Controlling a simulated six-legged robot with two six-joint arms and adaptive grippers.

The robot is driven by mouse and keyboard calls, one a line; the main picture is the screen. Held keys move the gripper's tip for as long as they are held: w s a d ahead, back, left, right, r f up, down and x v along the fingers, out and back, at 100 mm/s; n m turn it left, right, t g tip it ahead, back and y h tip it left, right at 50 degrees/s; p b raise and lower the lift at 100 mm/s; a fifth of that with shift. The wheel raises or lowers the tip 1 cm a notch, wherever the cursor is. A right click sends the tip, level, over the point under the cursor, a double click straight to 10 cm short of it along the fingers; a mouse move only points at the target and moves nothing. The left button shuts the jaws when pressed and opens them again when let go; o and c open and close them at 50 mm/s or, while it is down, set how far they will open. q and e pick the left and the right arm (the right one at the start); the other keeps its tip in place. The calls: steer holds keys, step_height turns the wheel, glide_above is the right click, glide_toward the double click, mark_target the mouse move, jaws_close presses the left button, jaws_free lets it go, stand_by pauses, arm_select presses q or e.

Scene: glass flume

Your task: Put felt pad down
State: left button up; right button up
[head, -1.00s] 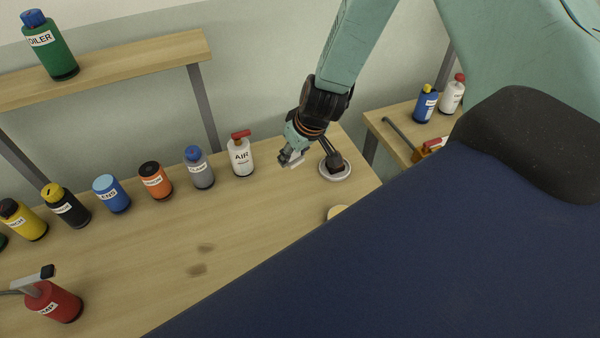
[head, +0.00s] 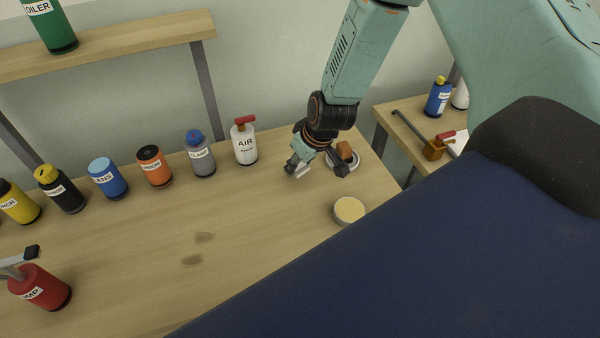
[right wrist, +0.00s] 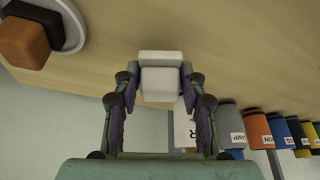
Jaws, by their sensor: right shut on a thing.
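The felt pad (right wrist: 161,82) is a small whitish block between the fingers of my right gripper (right wrist: 157,88) in the right wrist view. My right gripper is shut on it. In the head view the gripper (head: 297,170) is low over the wooden bench, and the pad (head: 303,172) shows as a pale piece at its fingertips. I cannot tell whether the pad touches the bench. My left gripper is not in view.
Beside the gripper, a brown-and-black block (head: 345,151) sits in a pale round dish (head: 352,166). A round tin (head: 349,210) stands nearer. The AIR bottle (head: 244,143) ends a row of bottles.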

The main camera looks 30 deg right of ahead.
mark_target(302, 168)
step_height(302, 168, down, 2)
steer(key=shift+s+d+f+b, duration=0.15)
steer(key=shift+f+b, duration=0.1)
steer(key=shift+b, duration=0.3)
steer(key=shift+w+f, duration=0.2)
steer(key=shift+w, duration=0.05)
steer(key=shift+s, duration=0.1)
steer(key=shift+f, duration=0.1)
